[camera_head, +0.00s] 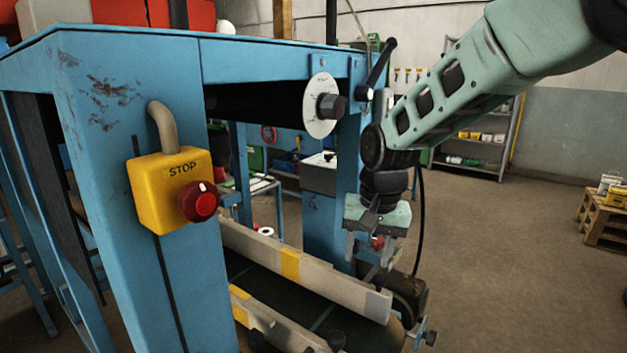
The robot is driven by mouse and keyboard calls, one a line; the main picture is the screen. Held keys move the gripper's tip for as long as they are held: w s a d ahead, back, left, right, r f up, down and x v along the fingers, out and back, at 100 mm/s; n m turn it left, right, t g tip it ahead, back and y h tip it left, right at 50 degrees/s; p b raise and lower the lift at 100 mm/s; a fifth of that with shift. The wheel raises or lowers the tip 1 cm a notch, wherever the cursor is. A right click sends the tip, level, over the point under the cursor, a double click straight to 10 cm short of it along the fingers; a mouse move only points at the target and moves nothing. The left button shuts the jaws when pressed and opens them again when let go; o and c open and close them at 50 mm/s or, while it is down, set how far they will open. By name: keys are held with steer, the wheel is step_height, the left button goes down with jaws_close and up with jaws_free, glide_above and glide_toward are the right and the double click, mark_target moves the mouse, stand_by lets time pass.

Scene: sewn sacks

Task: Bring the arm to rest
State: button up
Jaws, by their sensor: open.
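My arm reaches in from the upper right, and my gripper (371,262) hangs at its end, pointing down. Its fingers are apart and I see nothing held between them. The gripper is in front of the blue machine's right end, over or close beside the pale rail (310,275) with a yellow band; I cannot tell whether it touches the rail. A small red thing shows behind the fingers, too small to make out.
The blue machine frame (95,110) fills the left, with a yellow stop box (172,190) and red button (198,203). A dark belt (285,300) runs below the rail. A wooden pallet (606,220) stands far right. The floor (510,260) between is clear.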

steer(key=s+d+n, duration=0.1)
steer(key=s+n, duration=0.3)
steer(key=s, duration=1)
steer(key=s+d+n+g, duration=0.1)
steer(key=s+n, duration=0.4)
steer(key=s, duration=1)
steer(key=shift+d+f+n, duration=0.3)
steer(key=shift+d, duration=0.35)
steer(key=shift+s, duration=0.1)
